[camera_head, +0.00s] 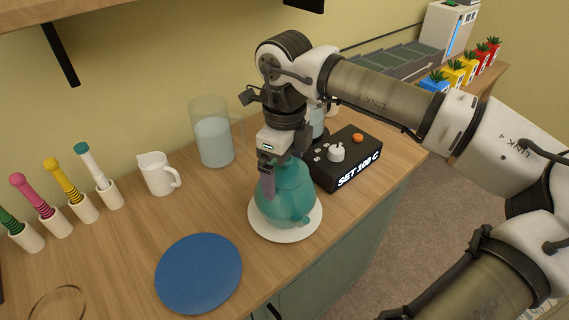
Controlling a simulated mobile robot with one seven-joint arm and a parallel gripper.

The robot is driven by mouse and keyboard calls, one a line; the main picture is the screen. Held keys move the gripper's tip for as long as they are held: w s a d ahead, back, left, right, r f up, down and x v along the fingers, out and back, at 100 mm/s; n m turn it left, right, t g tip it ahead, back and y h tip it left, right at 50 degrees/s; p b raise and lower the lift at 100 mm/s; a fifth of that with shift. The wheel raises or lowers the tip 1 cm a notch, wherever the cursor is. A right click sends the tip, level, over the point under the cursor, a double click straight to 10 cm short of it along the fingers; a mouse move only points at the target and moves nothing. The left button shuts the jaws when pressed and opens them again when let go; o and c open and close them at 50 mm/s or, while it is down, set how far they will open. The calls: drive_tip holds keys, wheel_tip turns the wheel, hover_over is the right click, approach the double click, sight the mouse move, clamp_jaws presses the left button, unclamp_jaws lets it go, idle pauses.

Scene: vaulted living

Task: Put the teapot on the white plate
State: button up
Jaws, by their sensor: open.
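A teal teapot (288,192) sits over the white plate (285,234) near the front edge of the counter. It looks upright, and the plate's pale rim shows around its base. My gripper (268,180) is open and points down at the teapot's upper left side. One finger shows in front of the teapot; the other finger is hidden. I cannot tell whether the fingers touch the teapot.
A blue plate (199,273) lies to the left. A glass jug of water (214,140) and a white pitcher (157,174) stand behind. A black control box (346,160) is just right of the teapot. Several coloured handles in white cups stand at far left.

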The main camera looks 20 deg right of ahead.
drive_tip(key=shift+r, duration=0.1)
wheel_tip(320, 180, up, 12)
drive_tip(key=p, duration=0.7)
drive_tip(key=shift+a, duration=0.1)
